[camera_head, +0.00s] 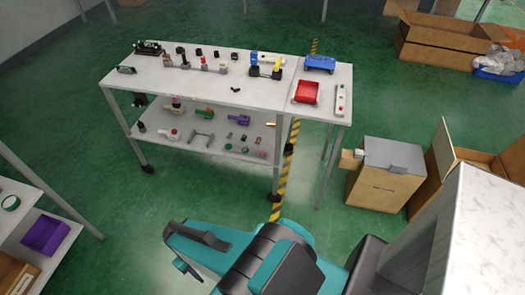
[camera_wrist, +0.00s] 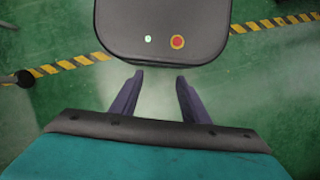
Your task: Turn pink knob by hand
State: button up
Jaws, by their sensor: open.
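I cannot make out a pink knob for certain. Several small lever and knob fixtures (camera_head: 204,62) stand in a row on the top of a grey two-level table (camera_head: 150,82) in the head view. They are too small to tell their colours and shapes well. My gripper (camera_wrist: 159,77) shows in the wrist view with its two dark fingers apart and nothing between them. It is over the green floor, away from the table. In the head view my teal arm fills the bottom middle, well in front of the table.
The lower shelf (camera_head: 225,151) holds several small parts. Cardboard boxes (camera_head: 385,185) stand at right, another shelf (camera_head: 50,212) at left. Green floor lies open before the table.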

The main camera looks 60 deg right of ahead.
jog(key=w+d+f+m+t+b, duration=0.1)
jog(key=w+d+f+t+b, duration=0.25)
jog(key=w+f+b, duration=0.35)
jog(key=w+d+f+m+t+h+b, duration=0.2)
jog(key=w+d+f+t+b, duration=0.15)
jog(key=w+d+b, duration=0.6)
jog(key=w+d+f+m+t+h+b, duration=0.15)
jog(key=w+d+f+t+b, duration=0.3)
jog(key=d, duration=0.75)
jog(key=d+r+m+t+h+b, duration=0.1)
jog(key=d+r+m+h+b, duration=0.15)
jog(key=d+b, duration=0.55)
jog(key=d+r+m+t+h+b, duration=0.1)
jog(key=d+h+b, duration=0.25)
jog(key=d, duration=0.85)
jog(key=s+d+r+m+h+b, duration=0.2)
jog(key=s+d+h+b, duration=0.1)
jog(key=d, duration=0.4)
jog(key=s+d+r+m+g+h+b, duration=0.1)
jog(key=s+d+r+m+h+b, duration=0.1)
jog(key=s+d+b, duration=0.4)
jog(key=shift+s+d+r+h, duration=0.3)
jog(key=shift+d+r+h, duration=0.2)
jog(key=shift+d+h, duration=0.3)
jog(key=shift+w+d+f+b, duration=0.25)
jog(key=shift+d+b, duration=0.35)
jog(key=shift+b, duration=2.15)
